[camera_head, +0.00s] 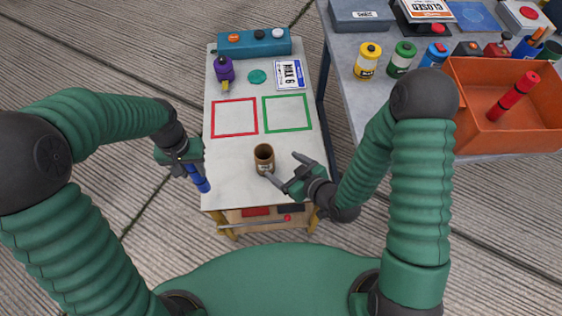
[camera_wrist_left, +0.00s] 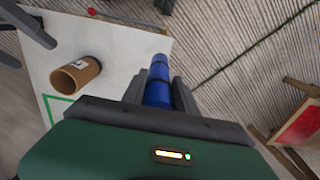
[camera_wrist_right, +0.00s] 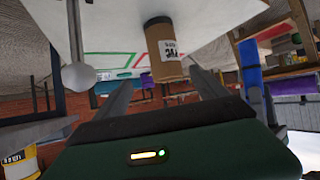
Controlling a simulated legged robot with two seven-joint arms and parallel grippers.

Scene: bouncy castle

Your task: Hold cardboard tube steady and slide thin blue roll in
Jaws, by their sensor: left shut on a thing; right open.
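The brown cardboard tube (camera_head: 264,160) stands upright on the small white table, its dark open top facing up. It also shows in the left wrist view (camera_wrist_left: 75,76) and, with a printed label, in the right wrist view (camera_wrist_right: 163,54). My left gripper (camera_head: 190,168) is shut on the thin blue roll (camera_head: 199,180), at the table's left edge, left of the tube. The roll (camera_wrist_left: 158,85) points out between the fingers. My right gripper (camera_head: 283,170) is open, its fingers just right of the tube; I cannot tell whether they touch it.
A grey table at right holds paint jars and an orange bin (camera_head: 510,137). The front left tabletop is clear.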

